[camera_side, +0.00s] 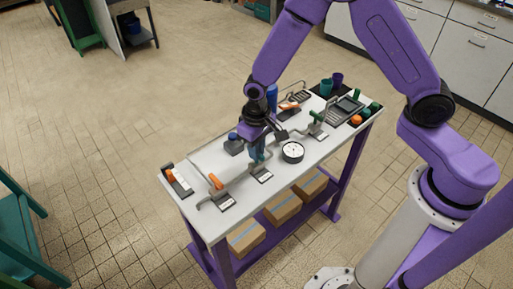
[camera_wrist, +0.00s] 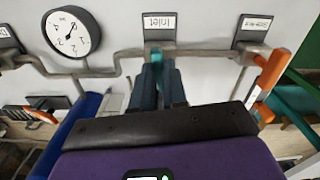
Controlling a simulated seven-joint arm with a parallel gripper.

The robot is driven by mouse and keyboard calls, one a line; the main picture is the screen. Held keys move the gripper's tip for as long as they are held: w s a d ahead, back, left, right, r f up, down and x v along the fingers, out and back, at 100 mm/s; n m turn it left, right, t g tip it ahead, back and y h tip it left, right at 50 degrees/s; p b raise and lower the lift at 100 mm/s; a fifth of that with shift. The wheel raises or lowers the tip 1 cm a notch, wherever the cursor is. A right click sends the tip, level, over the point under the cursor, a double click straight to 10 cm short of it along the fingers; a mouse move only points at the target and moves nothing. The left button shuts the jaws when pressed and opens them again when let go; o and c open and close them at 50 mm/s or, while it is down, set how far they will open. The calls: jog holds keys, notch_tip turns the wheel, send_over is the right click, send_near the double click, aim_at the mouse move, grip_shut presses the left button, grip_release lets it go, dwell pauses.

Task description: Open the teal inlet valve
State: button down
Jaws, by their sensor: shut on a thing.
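The teal inlet valve's handle (camera_wrist: 157,62) shows as a small strip between my fingers in the wrist view, just below the pipe. The card behind it (camera_wrist: 159,27) reads "Inlet". My gripper (camera_wrist: 159,88) is shut on this handle, with one dark finger on each side. Most of the handle and the valve body are hidden by the fingers, so I cannot tell the handle's exact angle. In the side view my gripper (camera_side: 257,153) reaches down to the pipe at the middle of the white bench top, behind the inlet's card (camera_side: 263,177).
A round gauge (camera_side: 292,152) stands right of my gripper in the side view. An orange-handled valve (camera_side: 215,181) is on the left, a green-handled one (camera_side: 315,117) on the right. Cups (camera_side: 331,84) and a tray (camera_side: 345,107) fill the far right end.

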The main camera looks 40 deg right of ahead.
jog(key=n, duration=1.2)
jog(key=shift+n, duration=2.2)
jog(key=c, duration=1.2)
grip_release()
jog(key=shift+o, duration=0.2)
notch_tip(320, 180, up, 18)
jog(key=shift+f, duration=0.25)
